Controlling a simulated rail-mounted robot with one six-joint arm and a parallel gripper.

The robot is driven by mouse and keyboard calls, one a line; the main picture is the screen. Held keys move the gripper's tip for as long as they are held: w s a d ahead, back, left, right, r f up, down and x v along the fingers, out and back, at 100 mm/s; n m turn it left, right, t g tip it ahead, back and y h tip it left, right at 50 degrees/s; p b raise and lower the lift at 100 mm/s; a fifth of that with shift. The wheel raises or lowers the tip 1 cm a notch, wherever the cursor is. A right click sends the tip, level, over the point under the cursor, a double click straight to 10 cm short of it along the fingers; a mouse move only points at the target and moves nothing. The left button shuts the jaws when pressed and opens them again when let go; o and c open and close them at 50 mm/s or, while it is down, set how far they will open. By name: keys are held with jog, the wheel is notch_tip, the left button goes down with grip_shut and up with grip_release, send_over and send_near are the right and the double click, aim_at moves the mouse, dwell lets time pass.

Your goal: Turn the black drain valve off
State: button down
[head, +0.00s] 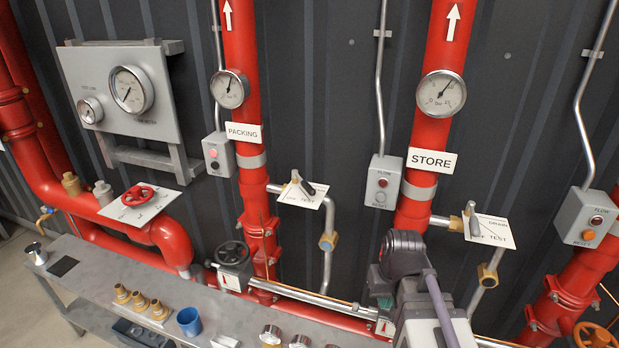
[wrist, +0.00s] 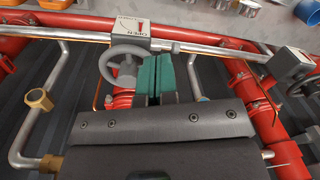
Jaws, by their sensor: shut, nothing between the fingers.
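In the head view, a dark lever (head: 303,184) sits over a white sign beside the PACKING pipe. Another lever (head: 471,216) sits over a sign reading DRAIN and TEST beside the STORE pipe. A black handwheel (head: 233,253) is low on the PACKING pipe. I cannot tell for certain which is the drain valve. My gripper (wrist: 159,62) shows teal fingers side by side, shut and empty. In the wrist view, a grey handwheel (wrist: 123,67) stands just left of the fingers; whether they touch is unclear. My arm hides this spot in the head view.
Red pipes (head: 436,75) stand against the dark wall. A grey bench (head: 95,262) holds brass fittings (head: 140,301) and a blue cup (head: 189,321). A bent silver pipe (wrist: 42,105) with a brass nut is left in the wrist view. Another handwheel (wrist: 301,86) is at right.

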aim_at(303, 183)
jog(key=w+a+r+n+t+y+p, duration=0.1)
jog(key=w+a+r+n+y+p, duration=0.2)
jog(key=w+a+r+p, duration=0.7)
jog(key=w+r+n+y+p, duration=0.3)
jog(key=w+r+p, duration=0.3)
jog(key=w+r, duration=0.9)
jog(key=w+a+f+b, duration=0.2)
jog(key=f+b, duration=0.2)
jog(key=f, duration=0.2)
jog(key=w+a+f+b, duration=0.3)
jog(key=f+b, duration=0.1)
jog(key=f, duration=0.2)
jog(key=shift+a, duration=0.35)
jog(key=shift+s, duration=0.2)
